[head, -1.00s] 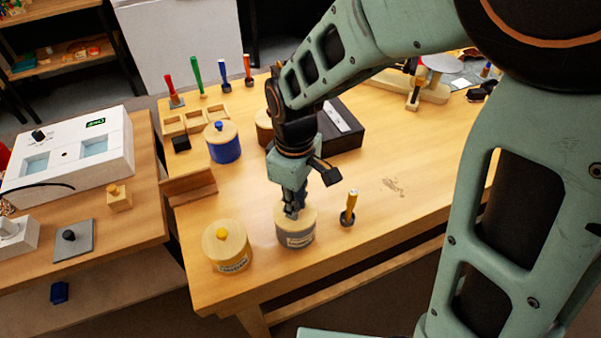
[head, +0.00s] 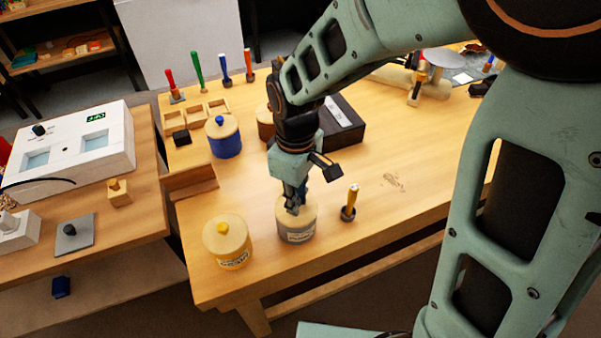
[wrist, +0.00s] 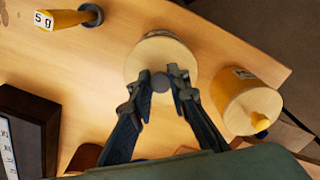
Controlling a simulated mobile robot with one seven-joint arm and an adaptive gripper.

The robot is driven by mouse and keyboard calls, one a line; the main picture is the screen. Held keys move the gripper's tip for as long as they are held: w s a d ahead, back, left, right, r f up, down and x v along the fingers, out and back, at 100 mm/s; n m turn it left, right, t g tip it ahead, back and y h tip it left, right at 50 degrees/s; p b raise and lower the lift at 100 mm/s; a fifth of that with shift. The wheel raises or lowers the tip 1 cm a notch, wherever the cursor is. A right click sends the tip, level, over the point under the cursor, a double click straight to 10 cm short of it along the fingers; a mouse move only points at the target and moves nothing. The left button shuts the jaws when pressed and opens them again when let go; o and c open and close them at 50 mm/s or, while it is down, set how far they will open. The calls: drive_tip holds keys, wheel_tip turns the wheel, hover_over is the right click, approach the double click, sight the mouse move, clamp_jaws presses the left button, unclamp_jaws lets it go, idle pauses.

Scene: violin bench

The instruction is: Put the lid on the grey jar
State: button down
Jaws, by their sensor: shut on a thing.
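The grey jar (head: 297,236) stands upright near the front edge of the bench, a label on its side. Its pale wooden lid (head: 309,213) is on top of the jar and looks level; I cannot tell whether it is fully seated. In the wrist view the lid (wrist: 148,56) shows from above with a round grey knob (wrist: 160,82). My gripper (head: 292,209) points down over the lid and is shut on the knob, its two fingers on either side of it in the wrist view (wrist: 157,84). The fingers hide part of the lid.
A yellow jar (head: 230,250) with its lid on stands close to the left. A yellow-handled tool (head: 350,203) stands upright close to the right. A blue jar (head: 225,147), a wooden tray (head: 195,115) and a dark box (head: 345,138) are farther back. The bench's right side is mostly clear.

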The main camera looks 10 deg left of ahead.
drive_tip(key=c, duration=1.3)
unclamp_jaws()
drive_tip(key=shift+o, duration=0.2)
drive_tip(key=shift+r, duration=0.1)
drive_tip(key=shift+r+p, duration=2.9)
drive_tip(key=shift+r, duration=0.55)
drive_tip(key=shift+c, duration=0.7)
clamp_jaws()
drive_tip(key=shift+f, duration=0.2)
